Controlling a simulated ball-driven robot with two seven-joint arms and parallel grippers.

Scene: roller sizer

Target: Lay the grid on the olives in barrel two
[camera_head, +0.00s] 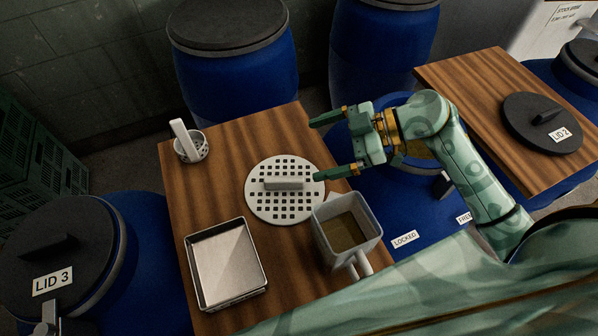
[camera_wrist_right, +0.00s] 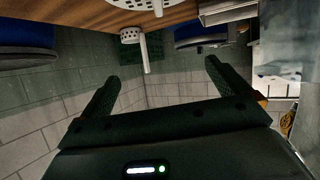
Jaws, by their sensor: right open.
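The grid (camera_head: 284,184), a pale round disc with square holes and a bar handle, lies flat on the wooden table (camera_head: 185,215); its edge also shows at the top of the right wrist view (camera_wrist_right: 135,3). Barrel two (camera_head: 380,205) appears to be the open blue barrel right of the table, labelled LOCKED and FREE. Brownish contents (camera_head: 420,149) show partly behind my right gripper; single olives cannot be made out. My right gripper (camera_head: 330,146) is open and empty, its fingers pointing left above the table's right edge, beyond the grid. My left gripper is not in view.
A jug (camera_head: 322,214) of brownish liquid stands close to the grid's lower right. A metal tray (camera_head: 226,262) and a perforated cup with a handle (camera_head: 191,147) are also on the table. Lid 2 (camera_head: 527,112) lies on another table. Closed blue barrels stand around.

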